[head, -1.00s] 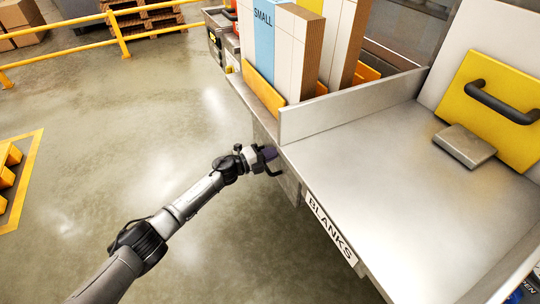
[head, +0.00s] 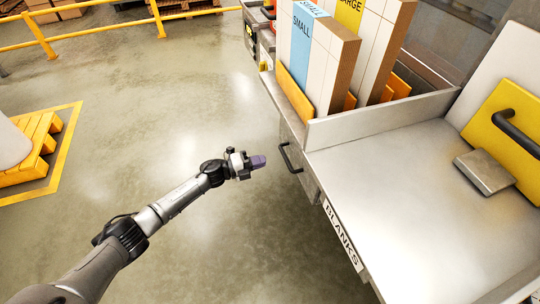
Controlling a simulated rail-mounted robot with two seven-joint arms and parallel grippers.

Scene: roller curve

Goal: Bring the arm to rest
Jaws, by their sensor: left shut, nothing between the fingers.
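My left arm (head: 170,203) reaches in from the lower left over open floor. My left gripper (head: 258,161) is shut and empty, its purple-grey fingers pointing right. It is apart from the black handle (head: 290,158) on the side of the metal bench, a short gap to its left in the picture. My right gripper is not in view.
The metal bench (head: 400,180) with a BLANKS label (head: 342,238) fills the right side. A yellow plate with a black handle (head: 515,130) and a grey block (head: 484,172) are on it. Boxes (head: 318,60) stand behind. A yellow pallet (head: 30,145) is at left; floor between is clear.

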